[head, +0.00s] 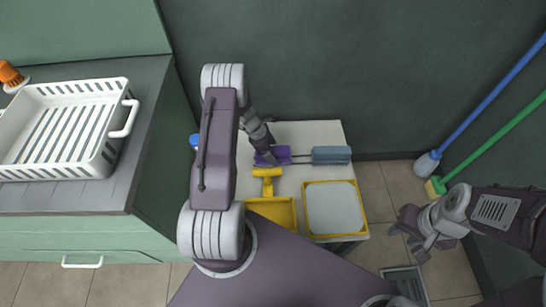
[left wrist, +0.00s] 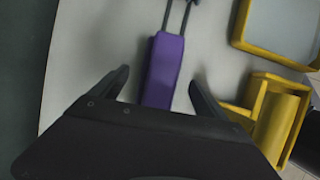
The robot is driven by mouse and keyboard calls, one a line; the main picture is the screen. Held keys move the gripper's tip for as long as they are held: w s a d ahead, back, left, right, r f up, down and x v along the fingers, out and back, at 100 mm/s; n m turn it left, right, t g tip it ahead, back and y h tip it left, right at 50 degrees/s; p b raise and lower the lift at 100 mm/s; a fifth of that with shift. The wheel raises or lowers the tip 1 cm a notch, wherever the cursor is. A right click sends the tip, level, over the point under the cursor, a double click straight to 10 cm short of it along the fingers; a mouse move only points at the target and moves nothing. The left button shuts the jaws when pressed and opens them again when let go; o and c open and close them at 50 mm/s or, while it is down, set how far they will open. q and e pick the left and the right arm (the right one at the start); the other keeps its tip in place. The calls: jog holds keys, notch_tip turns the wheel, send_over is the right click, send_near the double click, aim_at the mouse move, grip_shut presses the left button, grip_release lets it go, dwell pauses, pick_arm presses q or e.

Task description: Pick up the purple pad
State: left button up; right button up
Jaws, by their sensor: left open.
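The purple pad (head: 283,153) lies on the small white table. Two thin dark rods join it to a grey-blue block (head: 331,155) on its right. My left gripper (head: 266,157) is over the pad's left part and hides some of it. In the left wrist view, the open fingers (left wrist: 157,78) stand on either side of the purple pad (left wrist: 163,62), with gaps on both sides. The pad's near end is hidden behind the gripper body. My right gripper (head: 404,238) is open and empty, off the table's right side.
A yellow scoop-like tool (head: 267,172) and a yellow-rimmed tray (head: 358,206) lie on the white table (head: 312,131) near the pad. A white basket (head: 70,90) stands on the left counter. Blue and green long-handled tools (head: 497,84) lean at the right.

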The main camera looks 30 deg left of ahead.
aim_at(276, 155)
pick_arm(q)
jog(key=b+x, duration=0.1)
jog(key=x, duration=0.2)
jog(key=shift+d+f, duration=0.1)
jog(key=shift+f, duration=0.1)
jog(key=shift+r, duration=0.1)
pick_arm(e)
jog(key=shift+f, duration=0.75)
